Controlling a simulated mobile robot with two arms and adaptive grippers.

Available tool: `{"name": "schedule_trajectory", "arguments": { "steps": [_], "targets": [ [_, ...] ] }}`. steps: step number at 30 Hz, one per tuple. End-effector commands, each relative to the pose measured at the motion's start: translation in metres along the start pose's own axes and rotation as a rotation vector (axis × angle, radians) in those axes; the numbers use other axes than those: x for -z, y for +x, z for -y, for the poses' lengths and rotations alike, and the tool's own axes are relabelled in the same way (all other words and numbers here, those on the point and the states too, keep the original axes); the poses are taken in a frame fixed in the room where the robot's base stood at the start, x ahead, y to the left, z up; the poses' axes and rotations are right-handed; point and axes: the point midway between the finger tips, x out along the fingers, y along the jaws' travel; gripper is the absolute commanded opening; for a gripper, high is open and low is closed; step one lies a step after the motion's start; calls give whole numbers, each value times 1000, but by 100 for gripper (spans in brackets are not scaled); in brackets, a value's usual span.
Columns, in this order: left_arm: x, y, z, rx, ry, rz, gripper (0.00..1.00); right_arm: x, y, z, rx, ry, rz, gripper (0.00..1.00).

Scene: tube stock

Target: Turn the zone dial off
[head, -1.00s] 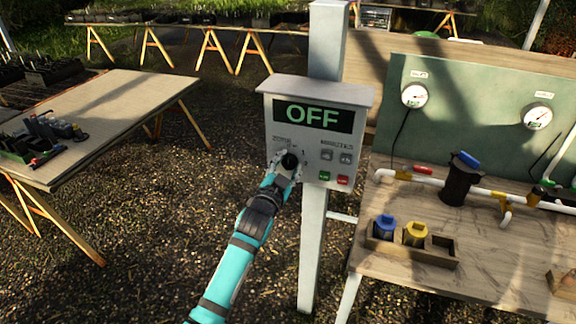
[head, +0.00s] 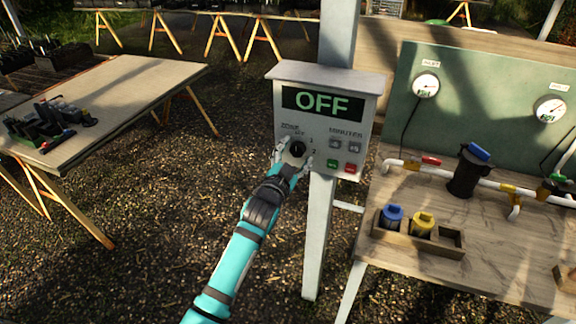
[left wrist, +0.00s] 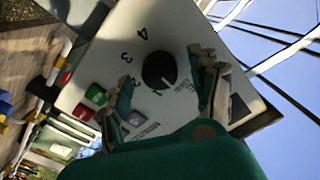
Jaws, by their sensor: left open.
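The zone dial (head: 297,149) is a round black knob at the lower left of a grey control box (head: 368,107) on a white post. The box's screen (head: 322,103) reads OFF. In the left wrist view the dial (left wrist: 159,70) shows a pale pointer line, with several numbers printed around one side. My left gripper (head: 293,158) is open in front of the dial, with its fingers apart on either side of it. In the wrist view its two fingers (left wrist: 165,92) show a gap to the knob. My right gripper is not in view.
Minutes buttons (head: 345,146) and a green button (head: 332,163) and red button (head: 350,168) sit right of the dial. A wooden bench (head: 400,279) with pipes, gauges and a small wooden tray stands at right. Another table (head: 130,92) is at left. Gravel between is clear.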

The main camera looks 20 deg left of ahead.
Motion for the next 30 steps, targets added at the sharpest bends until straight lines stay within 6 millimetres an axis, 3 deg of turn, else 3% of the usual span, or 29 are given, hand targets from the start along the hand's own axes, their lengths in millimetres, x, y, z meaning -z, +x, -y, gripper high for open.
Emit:
{"name": "schedule_trajectory", "arguments": {
  "steps": [9, 15, 21, 30],
  "targets": [
    [-1, -66, -1, -1, 0, 2, 62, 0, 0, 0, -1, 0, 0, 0],
    [-2, -99, 0, -1, 0, 3, 62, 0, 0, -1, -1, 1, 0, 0],
    [-1, -112, 0, -1, 0, 2, 62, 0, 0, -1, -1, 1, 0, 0],
    [-1, -112, 0, 0, 0, 1, 62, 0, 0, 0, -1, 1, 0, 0]
  ]
}}
